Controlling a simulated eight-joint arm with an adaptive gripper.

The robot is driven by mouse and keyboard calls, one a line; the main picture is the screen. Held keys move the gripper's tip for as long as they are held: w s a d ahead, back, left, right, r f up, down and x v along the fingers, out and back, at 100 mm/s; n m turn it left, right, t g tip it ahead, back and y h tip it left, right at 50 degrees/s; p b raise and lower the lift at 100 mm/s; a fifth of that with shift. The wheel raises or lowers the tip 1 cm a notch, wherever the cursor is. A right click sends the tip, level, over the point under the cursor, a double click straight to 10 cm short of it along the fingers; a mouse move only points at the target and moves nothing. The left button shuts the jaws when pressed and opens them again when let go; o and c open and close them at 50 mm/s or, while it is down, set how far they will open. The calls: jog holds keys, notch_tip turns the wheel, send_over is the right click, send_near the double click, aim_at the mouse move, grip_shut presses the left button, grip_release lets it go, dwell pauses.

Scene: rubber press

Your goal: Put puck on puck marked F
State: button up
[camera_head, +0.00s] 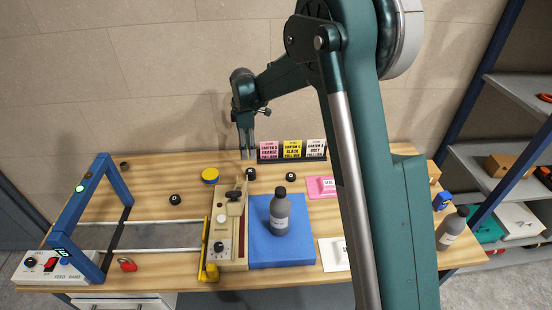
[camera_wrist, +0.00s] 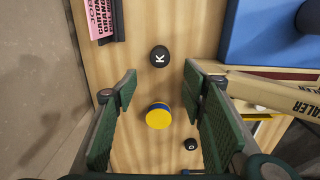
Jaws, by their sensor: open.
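My gripper (camera_head: 248,155) is open and empty above the back of the table; its two green fingers show in the wrist view (camera_wrist: 165,115). A black puck marked K (camera_wrist: 160,56) lies on the wood, likely the black puck at the back (camera_head: 250,173). Another black puck (camera_wrist: 191,144) has a small letter that I cannot read for sure; it is likely the left black puck (camera_head: 175,199). A third black puck (camera_head: 290,177) lies to the right, its letter unreadable. I can make out no F on any puck.
A yellow-and-blue round piece (camera_wrist: 158,116) lies below the space between my fingers, also seen in the head view (camera_head: 210,175). A beige sealer (camera_head: 228,235), a blue mat (camera_head: 262,256) with a grey bottle (camera_head: 279,212), and a card rack (camera_head: 290,158) stand nearby.

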jog(key=s+d+r+m+t, duration=0.3)
jog(key=s+d+r+m, duration=0.6)
jog(key=s+d+r, duration=0.9)
jog(key=s+d+m+t, duration=0.2)
jog(key=s+d+m, duration=0.2)
jog(key=s, duration=0.9)
jog(key=s+d+m+t, duration=0.2)
jog(key=s+d+m, duration=0.3)
jog(key=s, duration=0.9)
jog(key=shift+f, duration=0.35)
